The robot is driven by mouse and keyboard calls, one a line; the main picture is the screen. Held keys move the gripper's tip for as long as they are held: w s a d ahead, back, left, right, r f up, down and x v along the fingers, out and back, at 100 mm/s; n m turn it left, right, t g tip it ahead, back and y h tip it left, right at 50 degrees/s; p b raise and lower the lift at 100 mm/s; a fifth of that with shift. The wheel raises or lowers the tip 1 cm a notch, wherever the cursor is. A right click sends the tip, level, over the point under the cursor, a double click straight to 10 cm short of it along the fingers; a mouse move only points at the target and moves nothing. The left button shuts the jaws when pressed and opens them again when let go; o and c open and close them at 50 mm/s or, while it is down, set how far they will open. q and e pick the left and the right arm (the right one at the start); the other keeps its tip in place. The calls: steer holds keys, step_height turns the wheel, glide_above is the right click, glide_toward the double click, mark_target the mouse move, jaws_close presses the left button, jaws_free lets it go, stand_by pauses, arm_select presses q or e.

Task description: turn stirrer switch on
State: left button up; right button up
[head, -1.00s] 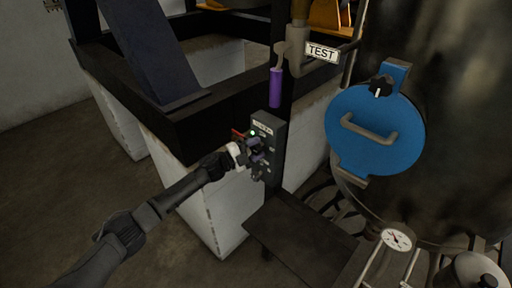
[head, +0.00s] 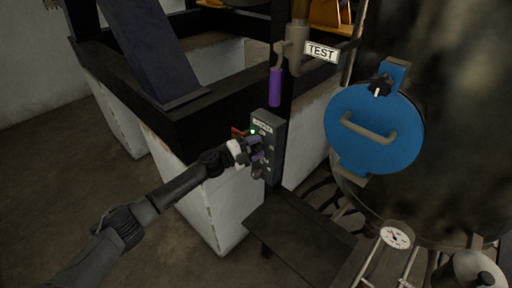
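A grey control box (head: 275,143) with a small label plate (head: 263,127) is mounted on a dark post, in the middle of the head view. A green light (head: 253,132) glows near its top left. My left gripper (head: 258,150) is at the front of the box, just below the light. Its two fingertips look apart, one above the other, with a gap between them. The stirrer switch cannot be made out clearly behind the fingers, and I cannot tell whether they touch it. My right gripper is not in view.
Above the box hang a purple-handled valve lever (head: 275,87) and a TEST sign (head: 321,51). A blue hatch (head: 376,128) on a dark tank and a pressure gauge (head: 396,236) are to the right. A dark step (head: 298,234) lies below. Floor at left is clear.

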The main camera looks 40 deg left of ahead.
arm_select(q)
steer(key=o, duration=0.3)
steer(key=shift+b+v, duration=0.6)
steer(key=shift+v, duration=6.35)
